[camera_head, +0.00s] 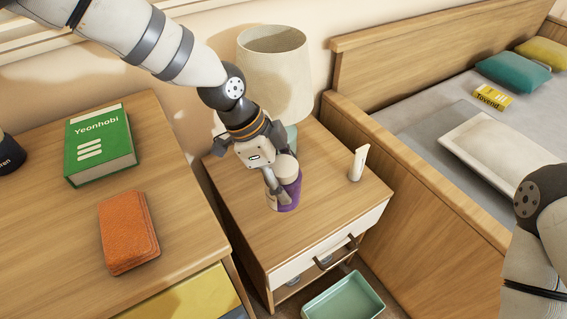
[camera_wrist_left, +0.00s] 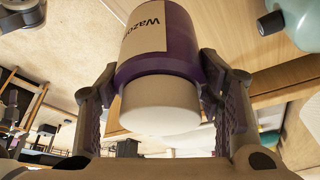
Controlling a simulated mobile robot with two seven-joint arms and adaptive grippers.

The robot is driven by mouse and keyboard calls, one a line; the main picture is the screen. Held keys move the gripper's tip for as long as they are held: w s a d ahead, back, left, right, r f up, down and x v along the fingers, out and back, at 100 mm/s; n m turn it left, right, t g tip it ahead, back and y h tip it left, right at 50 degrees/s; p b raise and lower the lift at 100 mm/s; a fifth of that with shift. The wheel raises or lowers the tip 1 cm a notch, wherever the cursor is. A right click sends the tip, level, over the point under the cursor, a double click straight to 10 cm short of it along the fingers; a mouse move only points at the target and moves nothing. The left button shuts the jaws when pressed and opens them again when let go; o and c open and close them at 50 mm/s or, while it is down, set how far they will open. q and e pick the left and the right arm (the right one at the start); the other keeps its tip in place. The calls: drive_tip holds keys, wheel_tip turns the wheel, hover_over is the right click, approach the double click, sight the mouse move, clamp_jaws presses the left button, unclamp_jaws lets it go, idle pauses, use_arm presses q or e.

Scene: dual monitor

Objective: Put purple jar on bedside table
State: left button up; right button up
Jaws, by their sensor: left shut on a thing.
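The purple jar (camera_head: 290,191) has a pale lid and stands upright at the bedside table's top, by its left front part. The bedside table (camera_head: 330,208) is wooden with a white drawer front. My left gripper (camera_head: 279,183) is shut on the jar, its fingers on either side. In the left wrist view the jar (camera_wrist_left: 165,40) fills the space between the fingers, with its white lid toward the camera and a label reading "Wazo". Whether the jar's base touches the tabletop is hard to tell. My right gripper is out of view; only part of that arm shows at the right.
A lamp (camera_head: 272,75) stands at the back of the bedside table, and a small white tube (camera_head: 358,163) near its right edge. A desk on the left holds a green book (camera_head: 99,146) and an orange notebook (camera_head: 128,232). A green bin (camera_head: 345,299) sits below. The bed is right.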

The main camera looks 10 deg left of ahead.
use_arm(q)
drive_tip(key=shift+w+a+f, duration=0.1)
drive_tip(key=shift+w+f, duration=0.05)
drive_tip(key=shift+f, duration=0.15)
wheel_tip(320, 180, down, 10)
drive_tip(key=shift+r+b, duration=0.2)
drive_tip(key=shift+b, duration=0.4)
drive_tip(key=o, duration=1.5)
drive_tip(key=shift+c, duration=0.2)
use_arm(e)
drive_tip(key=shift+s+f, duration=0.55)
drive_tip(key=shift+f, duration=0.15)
use_arm(q)
drive_tip(key=shift+r, duration=0.4)
drive_tip(key=p+v, duration=0.1)
drive_tip(key=v, duration=0.6)
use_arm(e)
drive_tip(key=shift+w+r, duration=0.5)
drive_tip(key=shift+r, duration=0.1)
use_arm(q)
drive_tip(key=shift+s, duration=0.2)
